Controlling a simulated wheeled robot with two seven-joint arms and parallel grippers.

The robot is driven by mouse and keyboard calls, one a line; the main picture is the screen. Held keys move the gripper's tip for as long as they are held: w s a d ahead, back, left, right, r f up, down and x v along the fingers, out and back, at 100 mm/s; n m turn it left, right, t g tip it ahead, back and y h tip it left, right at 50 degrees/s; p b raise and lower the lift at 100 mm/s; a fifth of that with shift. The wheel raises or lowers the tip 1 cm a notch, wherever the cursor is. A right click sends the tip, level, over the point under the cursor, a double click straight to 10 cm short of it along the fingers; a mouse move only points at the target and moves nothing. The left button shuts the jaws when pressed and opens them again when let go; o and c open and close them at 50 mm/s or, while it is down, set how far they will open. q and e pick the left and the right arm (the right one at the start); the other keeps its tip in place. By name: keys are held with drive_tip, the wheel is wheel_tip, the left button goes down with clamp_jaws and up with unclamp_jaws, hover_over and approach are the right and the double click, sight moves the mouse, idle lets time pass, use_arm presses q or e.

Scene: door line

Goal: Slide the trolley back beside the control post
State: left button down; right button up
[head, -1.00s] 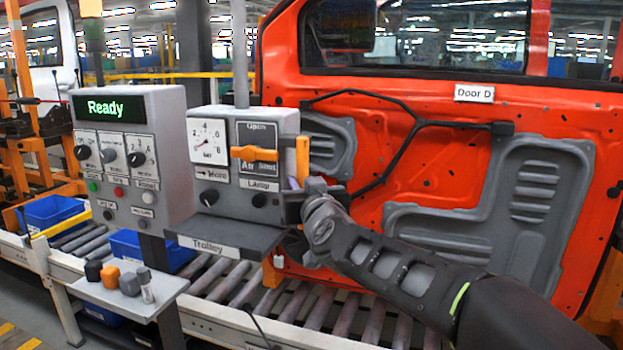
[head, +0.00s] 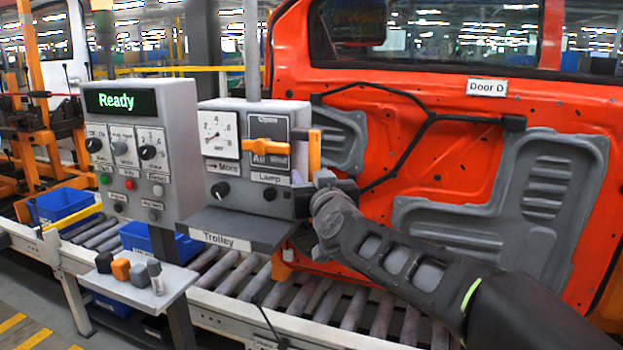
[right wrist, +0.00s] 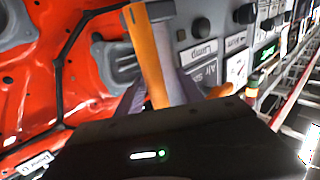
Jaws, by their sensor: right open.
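The trolley (head: 258,112) is a grey box with a gauge, an orange lever (head: 266,147), a shelf labelled "Trolley" and an upright orange handle (head: 314,150) on its right side. It stands just right of the grey control post (head: 150,90), whose screen reads "Ready". Any gap between them is hidden. My right gripper (head: 302,192) is at the orange handle. In the right wrist view its fingers (right wrist: 158,95) are apart, one on each side of the handle (right wrist: 146,58); contact cannot be told. My left gripper is not in view.
A red-orange car door (head: 470,145) marked "Door D" stands close behind my right arm. A roller conveyor (head: 320,305) runs below. A small shelf (head: 175,285) with several small parts juts out at the post's front. Blue bins (head: 62,204) sit at left.

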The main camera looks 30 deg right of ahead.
drive_tip(key=b+v, duration=0.1)
drive_tip(key=v, duration=0.6)
drive_tip(key=shift+s+a, duration=0.2)
drive_tip(key=shift+s, duration=0.05)
idle(0.3)
